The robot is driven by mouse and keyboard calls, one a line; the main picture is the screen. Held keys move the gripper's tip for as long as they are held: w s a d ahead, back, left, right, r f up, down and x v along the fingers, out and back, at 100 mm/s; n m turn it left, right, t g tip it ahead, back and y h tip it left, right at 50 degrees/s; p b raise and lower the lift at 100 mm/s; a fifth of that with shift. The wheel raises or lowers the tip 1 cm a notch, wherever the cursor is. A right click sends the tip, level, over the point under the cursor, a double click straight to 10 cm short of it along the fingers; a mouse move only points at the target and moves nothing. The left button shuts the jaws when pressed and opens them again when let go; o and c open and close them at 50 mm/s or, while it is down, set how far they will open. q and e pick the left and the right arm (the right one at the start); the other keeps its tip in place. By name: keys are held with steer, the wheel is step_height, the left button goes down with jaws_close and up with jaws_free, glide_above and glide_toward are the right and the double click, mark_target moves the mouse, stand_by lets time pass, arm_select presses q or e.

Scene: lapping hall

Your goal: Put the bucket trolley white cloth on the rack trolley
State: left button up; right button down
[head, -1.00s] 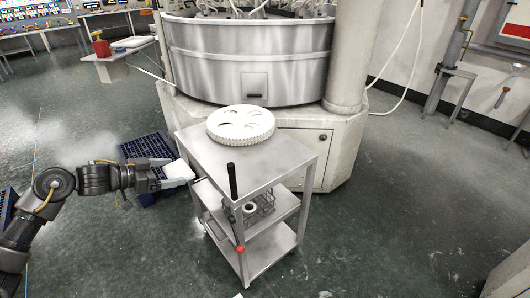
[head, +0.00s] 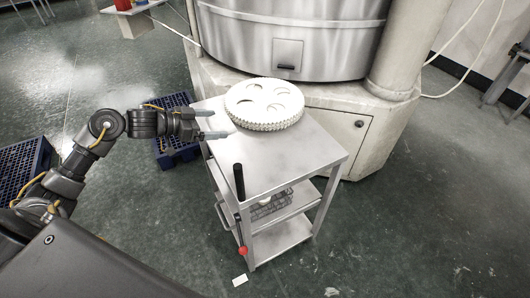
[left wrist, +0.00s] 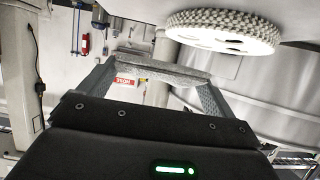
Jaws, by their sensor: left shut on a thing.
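My left gripper (head: 212,124) reaches in from the left, over the left edge of the steel trolley (head: 270,172) with a wire rack (head: 270,204) on its middle shelf. Its fingers stand apart around a pale piece that blends with the steel top in the head view. In the left wrist view a grey-white strip, which I take for the white cloth (left wrist: 165,67), spans between the fingers. I cannot tell whether it touches the trolley top. My right gripper is not in view.
A white toothed disc (head: 264,104) lies on the back of the trolley top; the front is clear. A black upright handle (head: 239,182) stands at the front left corner. Blue crates (head: 172,150) are on the floor left. The big round machine (head: 290,40) stands behind.

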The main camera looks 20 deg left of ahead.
arm_select(q)
steer(key=d+f, duration=0.1)
steer(key=d, duration=0.1)
steer(key=w+d+f, duration=0.1)
steer(key=d, duration=0.2)
steer(key=d+f+p, duration=0.1)
steer(key=d, duration=0.1)
steer(key=shift+w+d, duration=0.15)
glide_above(252, 164)
steer(key=a, duration=0.2)
steer(key=f, duration=0.4)
steer(key=shift+d+f, duration=0.15)
steer(key=shift+d, duration=0.1)
steer(key=shift+d+f, duration=0.2)
steer(key=shift+f, duration=0.1)
steer(key=shift+d+f, duration=0.1)
steer(key=shift+f, duration=0.05)
steer(key=shift+d+f, duration=0.15)
steer(key=shift+d, duration=0.05)
steer(key=f, duration=0.3)
steer(key=shift+d+f, duration=0.15)
steer(key=shift+d, duration=0.1)
steer(key=shift+f, duration=0.2)
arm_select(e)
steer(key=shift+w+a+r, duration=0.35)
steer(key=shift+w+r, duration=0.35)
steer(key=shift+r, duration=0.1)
